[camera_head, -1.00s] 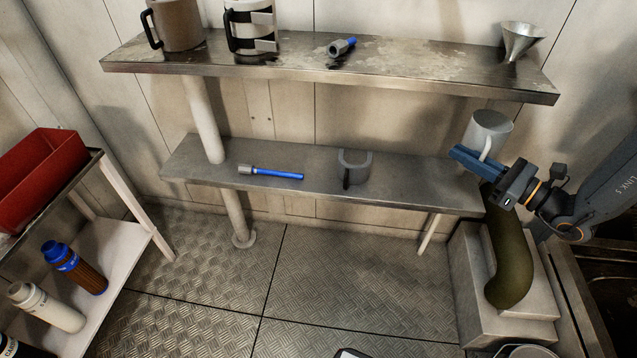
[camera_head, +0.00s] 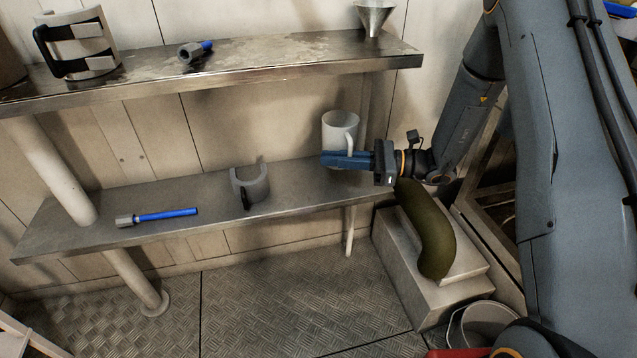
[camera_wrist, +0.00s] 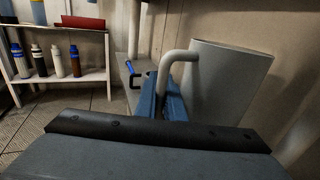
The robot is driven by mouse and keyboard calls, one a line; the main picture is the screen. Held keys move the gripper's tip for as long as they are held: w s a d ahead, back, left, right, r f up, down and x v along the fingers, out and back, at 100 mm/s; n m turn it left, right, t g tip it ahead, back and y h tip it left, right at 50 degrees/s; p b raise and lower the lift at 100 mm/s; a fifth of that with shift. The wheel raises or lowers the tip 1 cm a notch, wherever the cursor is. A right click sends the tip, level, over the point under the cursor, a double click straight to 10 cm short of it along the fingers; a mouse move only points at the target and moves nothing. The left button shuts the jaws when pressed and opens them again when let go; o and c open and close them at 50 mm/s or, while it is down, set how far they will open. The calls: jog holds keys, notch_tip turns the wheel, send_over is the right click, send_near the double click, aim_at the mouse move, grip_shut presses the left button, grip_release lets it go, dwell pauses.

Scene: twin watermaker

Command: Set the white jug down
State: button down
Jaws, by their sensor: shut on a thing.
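The white jug (camera_head: 340,128) is upright at the right end of the lower metal shelf (camera_head: 300,187) in the head view. My gripper (camera_head: 345,159), with blue fingers, reaches in from the right and is shut on the jug's handle. In the wrist view the jug (camera_wrist: 228,85) fills the right side, and its handle (camera_wrist: 170,68) runs down between the blue fingers (camera_wrist: 165,100). The fingers hide the jug's lower part in the head view, so I cannot tell whether its base touches the shelf.
A grey open-sided holder (camera_head: 250,184) and a blue-handled tool (camera_head: 157,217) lie left along the lower shelf. A dark green curved pipe (camera_head: 428,230) stands below my gripper.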

jog(key=shift+f+b, duration=0.7)
jog(key=shift+f, duration=2.9)
jog(key=c, duration=1.9)
grip_release()
jog(key=shift+f, duration=0.15)
jog(key=shift+o, duration=0.2)
